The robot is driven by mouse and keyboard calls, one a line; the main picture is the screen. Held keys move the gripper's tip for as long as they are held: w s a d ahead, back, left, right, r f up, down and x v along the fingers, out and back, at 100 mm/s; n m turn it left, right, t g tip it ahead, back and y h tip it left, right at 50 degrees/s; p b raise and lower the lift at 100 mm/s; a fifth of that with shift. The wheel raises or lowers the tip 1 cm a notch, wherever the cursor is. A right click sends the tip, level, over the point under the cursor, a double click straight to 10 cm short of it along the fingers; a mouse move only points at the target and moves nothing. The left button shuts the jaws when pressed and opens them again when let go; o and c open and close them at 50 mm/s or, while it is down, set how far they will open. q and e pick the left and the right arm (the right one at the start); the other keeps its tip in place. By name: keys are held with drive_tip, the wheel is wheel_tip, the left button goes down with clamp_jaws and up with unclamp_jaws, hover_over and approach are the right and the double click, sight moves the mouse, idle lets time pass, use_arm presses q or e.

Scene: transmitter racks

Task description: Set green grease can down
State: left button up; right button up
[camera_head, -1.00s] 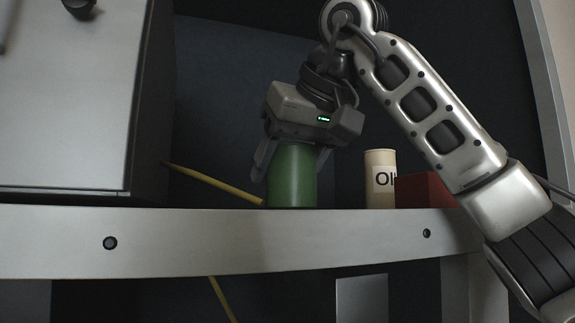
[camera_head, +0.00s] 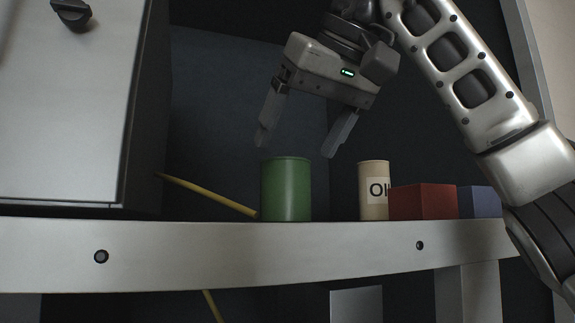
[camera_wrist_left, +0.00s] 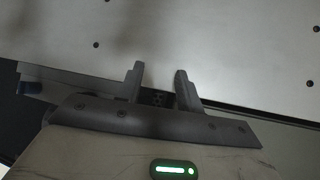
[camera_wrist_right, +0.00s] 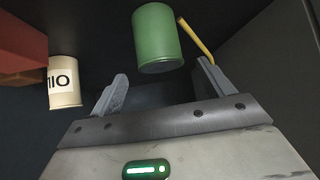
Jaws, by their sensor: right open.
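The green grease can (camera_head: 286,190) stands upright on the rack shelf (camera_head: 250,255), behind its front beam. My right gripper (camera_head: 301,148) is open and empty above the can, its fingers apart and clear of it. In the right wrist view the green can (camera_wrist_right: 157,38) shows beyond the open fingers of my right gripper (camera_wrist_right: 163,85). My left gripper (camera_wrist_left: 158,75) shows only in the left wrist view, with its two fingers apart and nothing between them, in front of a pale panel.
A grey cabinet (camera_head: 65,110) fills the left side.

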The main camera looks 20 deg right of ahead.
drive_tip(key=v, duration=0.5)
drive_tip(key=shift+w+f, duration=0.1)
idle(0.4)
